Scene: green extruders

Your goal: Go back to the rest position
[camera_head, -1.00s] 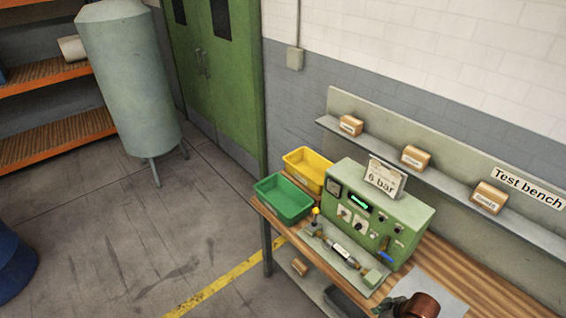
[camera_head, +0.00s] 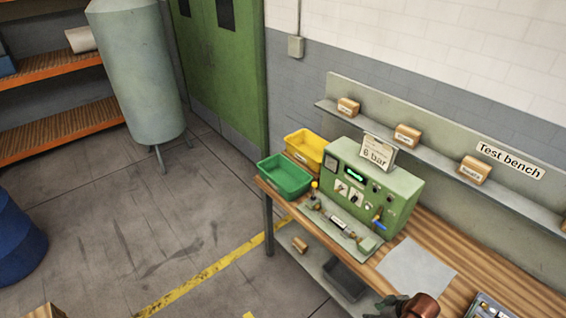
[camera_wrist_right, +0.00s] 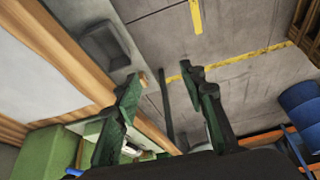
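My right gripper (camera_wrist_right: 163,76) is open in the right wrist view. In the head view, part of my right gripper (camera_head: 387,303) shows at the bottom edge, in front of the workbench (camera_head: 440,240), beside a copper-coloured part that looks like my arm. I cannot tell its height above the bench there. My left gripper is in neither view.
On the bench are a green test unit (camera_head: 385,195), a green bin (camera_head: 284,178), a yellow bin (camera_head: 306,146) and a white sheet (camera_head: 416,266). A grey tray (camera_head: 345,281) sits on the lower shelf.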

